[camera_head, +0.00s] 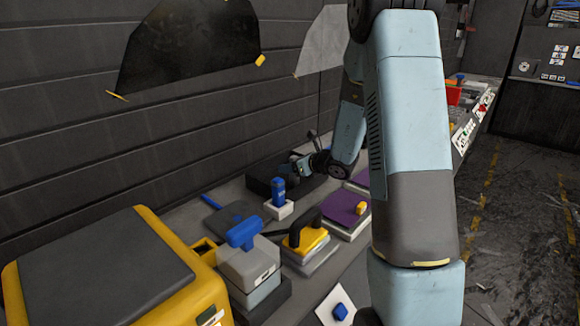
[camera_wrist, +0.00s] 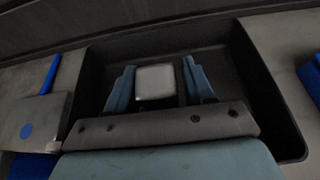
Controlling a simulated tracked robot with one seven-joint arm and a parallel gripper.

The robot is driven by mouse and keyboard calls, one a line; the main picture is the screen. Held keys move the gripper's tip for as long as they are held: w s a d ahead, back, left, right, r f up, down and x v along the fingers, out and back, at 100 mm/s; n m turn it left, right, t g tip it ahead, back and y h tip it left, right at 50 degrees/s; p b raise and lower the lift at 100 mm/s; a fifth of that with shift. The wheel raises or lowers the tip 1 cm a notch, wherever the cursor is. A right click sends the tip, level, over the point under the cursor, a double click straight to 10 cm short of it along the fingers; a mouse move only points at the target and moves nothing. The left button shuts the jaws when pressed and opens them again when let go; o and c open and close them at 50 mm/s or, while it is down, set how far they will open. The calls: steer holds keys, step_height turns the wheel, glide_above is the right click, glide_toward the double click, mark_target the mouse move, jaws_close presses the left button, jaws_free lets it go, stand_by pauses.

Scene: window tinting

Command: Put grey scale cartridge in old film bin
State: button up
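The grey scale cartridge (camera_wrist: 155,82) shows in the wrist view as a small pale grey block with rounded corners, between the two blue fingers of my gripper (camera_wrist: 159,84). A narrow gap shows on its right side; the left finger is very close to it. The gripper looks open around it. Both are over or inside a black open tray (camera_wrist: 268,100), which looks like the old film bin. In the head view, the black bin (camera_head: 262,172) is by the wall and my gripper (camera_head: 303,166) is at it; the cartridge cannot be made out there.
A blue-topped white block (camera_head: 279,195), a grey box with a blue handle (camera_head: 247,258), a yellow-and-black tool (camera_head: 305,238) and a purple pad (camera_head: 343,206) crowd the bench near the bin. A yellow case (camera_head: 110,270) stands front left. The dark wall is close behind.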

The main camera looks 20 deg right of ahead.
steer(key=shift+o, duration=0.6)
steer(key=shift+r, duration=0.15)
steer(key=v, duration=1.1)
steer(key=s+a+r+n+g+y, duration=0.1)
steer(key=s+a+r+n+g, duration=0.2)
steer(key=s+a+r+n, duration=0.35)
steer(key=s+a+r+n+g, duration=0.3)
steer(key=s+a+n, duration=0.1)
steer(key=s+n, duration=0.45)
steer(key=s+d+r+n+h, duration=0.2)
steer(key=s+n+h, duration=0.2)
steer(key=s+n, duration=0.3)
steer(key=s+d+r+n+h, duration=0.3)
steer(key=s+n+h, duration=0.1)
steer(key=s+n, duration=0.3)
steer(key=shift+s+r, duration=0.3)
steer(key=shift+s, duration=0.6)
